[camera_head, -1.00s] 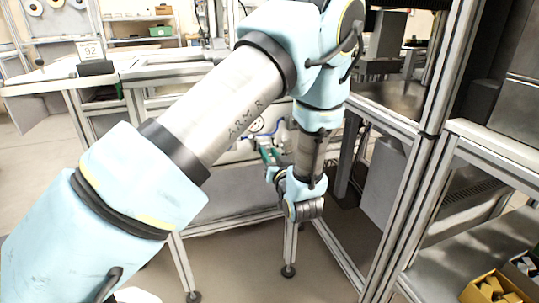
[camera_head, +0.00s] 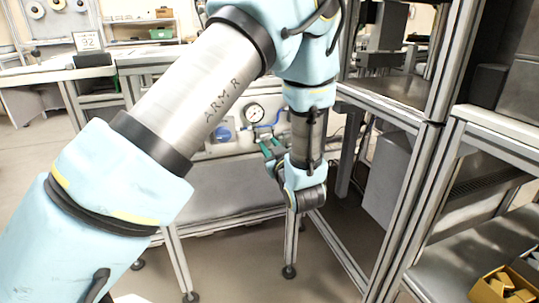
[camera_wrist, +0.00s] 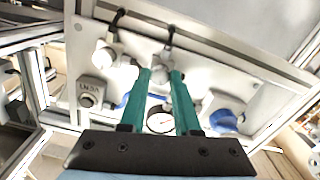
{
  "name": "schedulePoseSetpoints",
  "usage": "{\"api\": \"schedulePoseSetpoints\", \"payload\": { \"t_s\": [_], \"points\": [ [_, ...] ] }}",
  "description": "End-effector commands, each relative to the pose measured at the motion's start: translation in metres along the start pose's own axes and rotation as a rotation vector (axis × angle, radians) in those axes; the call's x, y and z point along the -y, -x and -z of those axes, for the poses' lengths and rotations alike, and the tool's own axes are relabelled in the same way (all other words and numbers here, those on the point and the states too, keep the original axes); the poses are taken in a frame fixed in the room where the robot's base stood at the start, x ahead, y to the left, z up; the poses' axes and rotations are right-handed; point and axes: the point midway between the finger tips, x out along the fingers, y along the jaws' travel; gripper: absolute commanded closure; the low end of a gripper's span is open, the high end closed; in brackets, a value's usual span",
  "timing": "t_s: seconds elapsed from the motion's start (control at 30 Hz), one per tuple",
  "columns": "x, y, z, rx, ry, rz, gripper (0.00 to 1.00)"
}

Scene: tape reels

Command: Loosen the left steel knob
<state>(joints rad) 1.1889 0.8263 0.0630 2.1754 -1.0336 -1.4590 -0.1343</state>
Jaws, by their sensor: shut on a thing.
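A white panel (camera_head: 207,152) with fittings stands beyond my arm. My gripper (camera_wrist: 162,72) has two teal fingers, shut on a pale steel knob (camera_wrist: 159,75) on this panel. The wrist view seems turned over compared with the head view, so this looks like the left of two steel knobs. The other knob (camera_wrist: 106,56) sits to its left in the wrist view, apart from the fingers. In the head view my gripper (camera_head: 266,144) reaches the panel below the gauge, and the held knob is hidden there.
A round gauge (camera_head: 254,113) and a blue knob (camera_head: 222,133) are on the panel, close to my fingers. A small labelled box (camera_wrist: 92,92) is at the panel's side. A metal frame post (camera_head: 412,205) rises to the right, and a yellow bin (camera_head: 497,288) is at lower right.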

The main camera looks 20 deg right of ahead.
Motion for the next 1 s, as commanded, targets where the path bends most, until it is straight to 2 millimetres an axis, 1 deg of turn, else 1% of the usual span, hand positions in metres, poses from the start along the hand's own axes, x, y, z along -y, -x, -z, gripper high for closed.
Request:
{"api": "schedulePoseSetpoints", "payload": {
  "t_s": [0.03,0.6,0.8,1.0],
  "points": [
    [0.0018,0.0,-0.0059,0.0,0.045,0.0,1.0],
    [0.0021,0.0005,-0.0068,0.001,0.568,-0.001,1.0],
    [0.002,0.0006,-0.0056,0.002,0.704,0.0,1.0],
    [0.0016,0.0007,-0.0042,0.003,0.79,0.001,1.0]
  ]
}}
